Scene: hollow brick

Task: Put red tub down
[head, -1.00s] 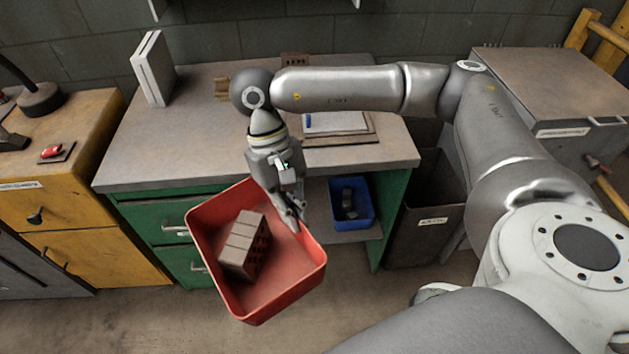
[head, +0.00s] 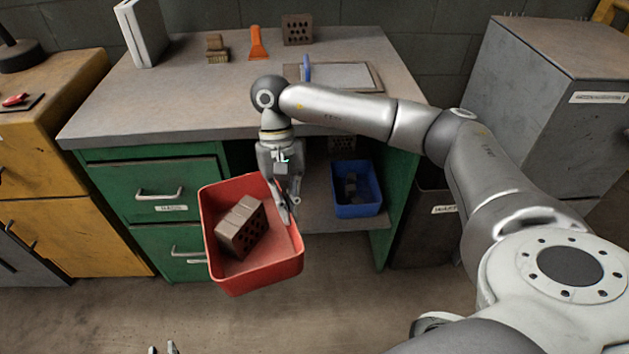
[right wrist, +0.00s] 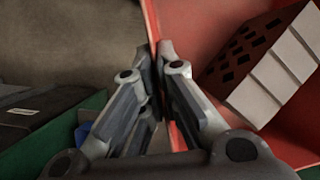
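The red tub (head: 262,277) hangs in the air in front of the green workbench, slightly tilted, with a hollow brick (head: 241,227) inside it. My right gripper (head: 288,208) is shut on the tub's right wall. In the right wrist view the fingers (right wrist: 160,95) pinch the thin wall of the red tub (right wrist: 185,30), and the brick (right wrist: 262,65) lies on the inner side. Two small fingertips (head: 163,349) at the bottom edge of the head view seem to be my left gripper, apart from each other and empty.
A blue tub (head: 357,203) stands on the lower shelf. The floor (head: 330,300) in front is clear.

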